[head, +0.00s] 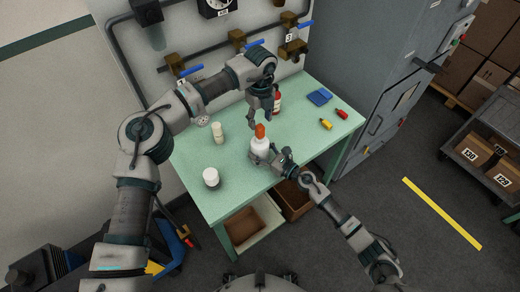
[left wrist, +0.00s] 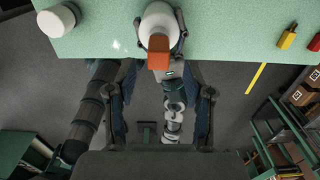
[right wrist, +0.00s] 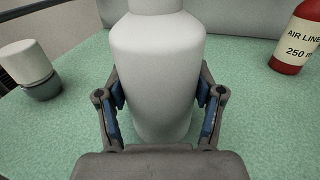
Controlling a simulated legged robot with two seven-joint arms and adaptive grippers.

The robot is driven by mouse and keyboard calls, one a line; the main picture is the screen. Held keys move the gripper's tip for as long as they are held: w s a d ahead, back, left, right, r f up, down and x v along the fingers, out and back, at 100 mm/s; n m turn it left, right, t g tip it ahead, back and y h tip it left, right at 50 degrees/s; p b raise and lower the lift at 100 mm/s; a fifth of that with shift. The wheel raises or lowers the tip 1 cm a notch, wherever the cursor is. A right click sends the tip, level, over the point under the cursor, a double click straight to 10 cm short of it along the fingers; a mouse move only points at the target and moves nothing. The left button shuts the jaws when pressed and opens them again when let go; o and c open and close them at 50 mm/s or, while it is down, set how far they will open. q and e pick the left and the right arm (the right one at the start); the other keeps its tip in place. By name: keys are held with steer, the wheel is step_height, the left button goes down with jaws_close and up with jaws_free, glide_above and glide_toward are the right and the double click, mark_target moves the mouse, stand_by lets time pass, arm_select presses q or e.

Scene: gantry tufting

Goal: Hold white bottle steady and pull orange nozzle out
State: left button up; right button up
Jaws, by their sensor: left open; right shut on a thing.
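The white bottle (head: 260,146) stands upright on the green table, and the orange nozzle (head: 260,131) is on its top. My right gripper (head: 262,157) is shut on the bottle's body from the front right; in the right wrist view its two blue pads sit at both sides of the bottle (right wrist: 158,70). My left gripper (head: 260,117) is open and points down just above the nozzle. In the left wrist view the nozzle (left wrist: 159,52) lies ahead between the spread fingers, with the bottle (left wrist: 158,20) beyond it. The nozzle is out of frame in the right wrist view.
A red bottle (head: 277,103) stands close behind my left gripper. A cream bottle (head: 218,133) and a white-topped jar (head: 211,178) stand to the left. A blue tray (head: 320,97) and yellow and red pieces lie at the right. Pipes with valves run along the back panel.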

mark_target(260, 126)
arm_select(q)
steer(key=shift+f, duration=3)
jaws_close()
steer(key=shift+r, duration=0.1)
steer(key=shift+r, duration=2.95)
